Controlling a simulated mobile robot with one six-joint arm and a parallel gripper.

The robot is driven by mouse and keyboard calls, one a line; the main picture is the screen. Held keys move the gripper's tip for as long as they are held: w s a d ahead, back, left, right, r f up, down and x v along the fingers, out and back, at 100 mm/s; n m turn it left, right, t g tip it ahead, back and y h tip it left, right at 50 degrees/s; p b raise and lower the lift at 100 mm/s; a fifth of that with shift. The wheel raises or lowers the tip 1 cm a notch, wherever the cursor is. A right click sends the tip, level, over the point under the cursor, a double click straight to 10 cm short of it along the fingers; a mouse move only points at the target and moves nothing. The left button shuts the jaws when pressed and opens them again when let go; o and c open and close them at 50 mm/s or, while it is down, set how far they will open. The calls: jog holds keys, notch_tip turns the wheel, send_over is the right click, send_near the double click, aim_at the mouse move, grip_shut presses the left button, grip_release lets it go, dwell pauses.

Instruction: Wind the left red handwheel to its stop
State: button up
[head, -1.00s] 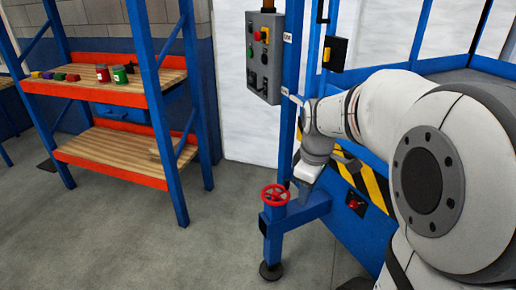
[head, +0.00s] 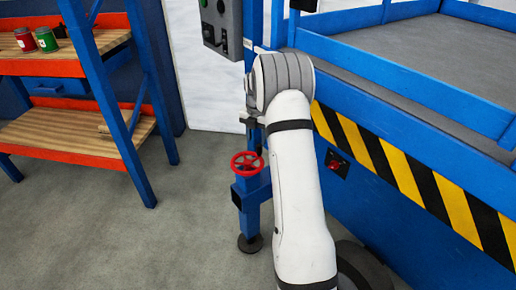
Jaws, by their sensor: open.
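A red handwheel (head: 246,165) sits on top of a blue jack leg (head: 251,200) in the head view. It is the only handwheel in view. My white arm comes up from the bottom and bends over at the top. My gripper (head: 252,122) is just above and behind the wheel in the picture, apart from it. It is small and partly hidden by my wrist. It is open, with nothing visible in it.
A blue platform with a yellow-black striped edge (head: 400,180) fills the right side. A red switch (head: 338,167) is on its side. A grey control box (head: 222,25) hangs above. A shelf (head: 75,130) with red and green jars stands left. The floor (head: 130,235) before it is clear.

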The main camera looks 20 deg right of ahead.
aim_at(259, 145)
jog(key=f, duration=0.3)
jog(key=d+f, duration=0.1)
jog(key=f, duration=0.1)
jog(key=shift+s+f+b, duration=0.15)
jog(key=shift+f+b, duration=0.2)
jog(key=shift+c, duration=0.4)
jog(key=shift+a, duration=0.1)
grip_shut()
